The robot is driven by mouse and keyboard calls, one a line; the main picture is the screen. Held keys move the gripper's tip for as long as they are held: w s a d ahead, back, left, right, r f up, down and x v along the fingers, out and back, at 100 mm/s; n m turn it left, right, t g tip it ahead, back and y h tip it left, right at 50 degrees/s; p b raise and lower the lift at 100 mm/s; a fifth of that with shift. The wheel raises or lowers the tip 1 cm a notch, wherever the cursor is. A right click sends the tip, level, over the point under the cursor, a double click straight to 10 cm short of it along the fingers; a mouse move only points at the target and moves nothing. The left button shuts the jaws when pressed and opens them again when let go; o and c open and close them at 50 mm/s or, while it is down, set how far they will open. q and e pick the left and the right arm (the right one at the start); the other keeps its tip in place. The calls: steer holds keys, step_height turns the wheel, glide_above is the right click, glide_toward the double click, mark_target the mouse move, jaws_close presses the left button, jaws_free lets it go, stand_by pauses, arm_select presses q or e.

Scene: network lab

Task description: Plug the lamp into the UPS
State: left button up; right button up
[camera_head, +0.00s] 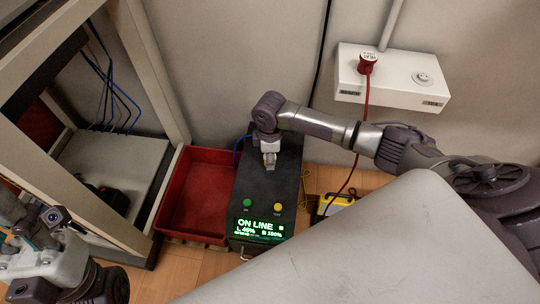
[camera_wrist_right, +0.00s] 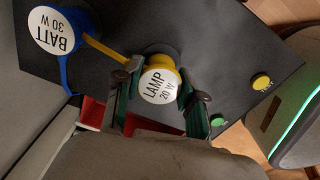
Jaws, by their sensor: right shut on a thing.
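The UPS (camera_head: 248,190) is a black box on the floor with a green display reading "ON LINE", a green button and a yellow button. My right gripper (camera_head: 269,160) is over its top and shut on the yellow lamp plug. In the right wrist view, the lamp plug (camera_wrist_right: 158,86), labelled "LAMP 20 W", sits between the fingertips of the right gripper (camera_wrist_right: 158,100), against or just above the UPS top. Its underside is hidden, so I cannot tell how deep it sits. My left arm shows at the lower left; its fingers are not clear.
A blue plug (camera_wrist_right: 50,32) labelled "BATT 30 W" is on the UPS top beside the lamp plug. A red tray (camera_head: 165,225) stands left of the UPS. A white wall outlet box (camera_head: 400,88) holds a red plug (camera_head: 367,62). A yellow device (camera_head: 335,206) lies right.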

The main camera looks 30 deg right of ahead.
stand_by(0.3)
steer(key=shift+r+p, duration=0.15)
steer(key=shift+p, duration=0.3)
steer(key=shift+f, duration=0.35)
steer(key=shift+f, duration=0.4)
steer(key=o, duration=1.1)
steer(key=shift+o, duration=0.2)
